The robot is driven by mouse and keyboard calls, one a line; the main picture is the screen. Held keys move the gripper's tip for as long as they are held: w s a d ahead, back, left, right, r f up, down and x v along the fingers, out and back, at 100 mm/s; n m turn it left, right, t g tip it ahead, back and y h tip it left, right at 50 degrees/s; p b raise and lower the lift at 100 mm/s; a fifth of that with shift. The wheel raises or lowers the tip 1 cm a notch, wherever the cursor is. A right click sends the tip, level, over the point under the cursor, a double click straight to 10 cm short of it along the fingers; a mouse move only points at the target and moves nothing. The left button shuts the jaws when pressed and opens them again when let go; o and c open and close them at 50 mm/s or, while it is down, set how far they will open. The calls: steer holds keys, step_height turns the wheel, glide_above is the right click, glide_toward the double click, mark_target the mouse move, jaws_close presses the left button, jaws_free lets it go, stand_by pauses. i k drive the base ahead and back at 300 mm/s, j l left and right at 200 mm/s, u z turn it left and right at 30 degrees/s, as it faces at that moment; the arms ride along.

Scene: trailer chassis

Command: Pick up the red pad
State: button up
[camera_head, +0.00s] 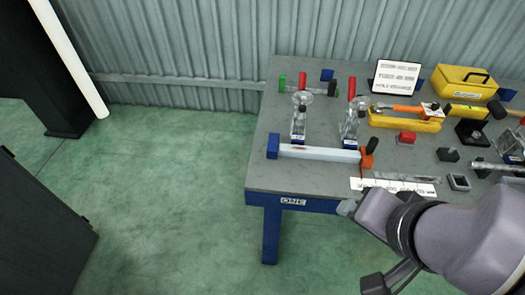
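My purple-grey arm comes in from the lower right, over the table's front edge. Dark parts at the bottom of the picture look like part of my gripper (376,284), low and well in front of the red block. The fingertips do not show clearly, so its opening cannot be read. Nothing covers the red block.
Two clear stands (299,125) (350,125) and a long light bar (318,153) with blue and orange ends are left of the block. A white ruler (392,187) lies in front. A yellow case (463,84) and sign (396,77) stand behind.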

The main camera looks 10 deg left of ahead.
mark_target(405, 139)
steer(key=i+l+u, duration=0.15)
steer(key=i+l, duration=0.2)
steer(key=i, duration=0.25)
steer(key=i+l+u, duration=0.15)
steer(key=i+l, duration=0.25)
steer(key=i, duration=0.15)
